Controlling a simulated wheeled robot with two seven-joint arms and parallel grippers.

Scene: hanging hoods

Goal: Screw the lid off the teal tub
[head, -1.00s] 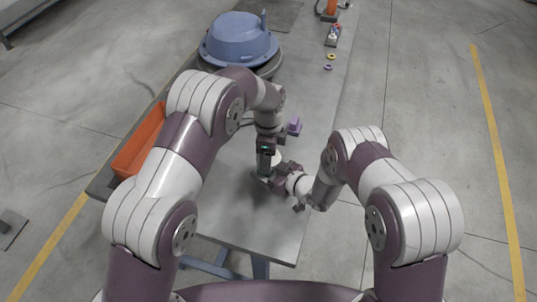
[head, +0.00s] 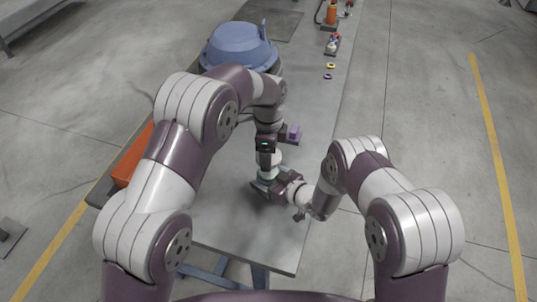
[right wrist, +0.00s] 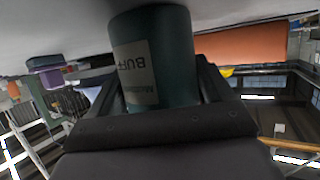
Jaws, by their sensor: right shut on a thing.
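The teal tub (head: 267,174) stands near the front end of the grey bench, small and partly covered in the head view. In the right wrist view the tub (right wrist: 165,65) fills the middle, dark teal with a pale label printed upside down in the picture. My right gripper (head: 268,186) comes in low from the right and is shut on the tub's side. My left gripper (head: 266,156) points down just above the tub. A pale part shows between it and the tub; I cannot tell whether this is the lid. The left fingers are too hidden to judge.
A purple block (head: 294,132) lies on the bench (head: 240,232) just beyond the grippers. A large blue domed vessel (head: 238,45) stands farther back. An orange bin (head: 132,158) is at the left edge. Small rings (head: 329,70) lie at the back right. The bench's front is clear.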

